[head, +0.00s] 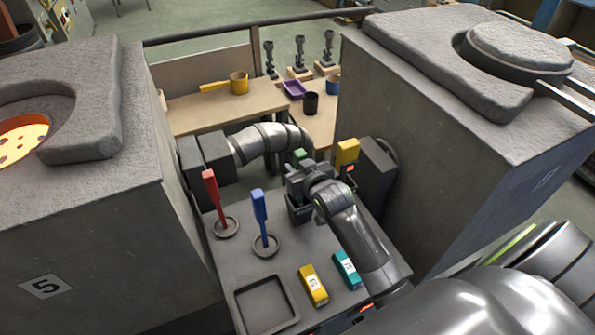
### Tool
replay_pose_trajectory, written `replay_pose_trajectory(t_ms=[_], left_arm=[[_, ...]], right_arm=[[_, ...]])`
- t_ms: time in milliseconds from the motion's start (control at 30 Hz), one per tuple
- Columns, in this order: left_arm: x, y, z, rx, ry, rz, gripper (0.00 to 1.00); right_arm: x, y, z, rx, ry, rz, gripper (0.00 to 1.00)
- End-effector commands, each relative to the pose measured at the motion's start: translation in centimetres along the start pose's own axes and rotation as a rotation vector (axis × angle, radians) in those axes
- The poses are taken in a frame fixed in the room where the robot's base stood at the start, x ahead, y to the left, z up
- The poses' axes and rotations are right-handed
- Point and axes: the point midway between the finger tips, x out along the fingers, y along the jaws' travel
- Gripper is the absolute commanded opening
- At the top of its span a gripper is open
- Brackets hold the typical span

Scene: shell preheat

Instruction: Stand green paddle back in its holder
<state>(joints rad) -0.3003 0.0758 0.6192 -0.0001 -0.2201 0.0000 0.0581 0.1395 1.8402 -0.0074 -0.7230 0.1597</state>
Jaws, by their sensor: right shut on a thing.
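My right gripper (299,211) is over the grey tabletop, its arm coming in from the lower right. It is shut on the green paddle (300,154), of which only a small green part shows behind the wrist. The rest of the paddle is hidden, so its tilt cannot be told. The green paddle's holder cannot be made out; my right arm covers that part of the table. My left gripper cannot be made out.
A red paddle (210,190) and a blue paddle (260,206) stand upright in round holders left of the gripper. An empty square tray (242,308), a yellow block (313,284) and a teal block (346,270) are nearer. Large grey furnaces flank the table.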

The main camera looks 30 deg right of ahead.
Motion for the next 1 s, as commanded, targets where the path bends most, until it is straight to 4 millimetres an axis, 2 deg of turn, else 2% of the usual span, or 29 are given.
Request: replay_pose_trajectory(t_ms=[133, 533, 567, 700, 1000], left_arm=[[-0.3, -0.1, 0.0, 0.000, 0.000, -0.001, 0.36], [-0.1, -0.3, 0.0, 0.002, 0.000, -0.004, 0.36], [-0.2, -0.3, 0.0, 0.002, 0.000, -0.004, 0.36], [-0.2, -0.3, 0.0, 0.002, 0.000, -0.004, 0.36], [-0.3, -0.4, -0.1, 0.002, 0.001, -0.004, 0.36]], right_arm=[[0.6, 0.0, 1.6, -0.001, -0.001, 0.000, 0.03], [0.9, 0.0, 2.1, -0.001, 0.002, 0.000, 0.03], [0.8, 0.0, 2.0, -0.001, 0.000, 0.000, 0.29], [0.8, 0.0, 2.0, -0.001, 0.000, 0.000, 0.47], [0.8, 0.0, 1.8, -0.001, 0.001, 0.000, 0.47]])
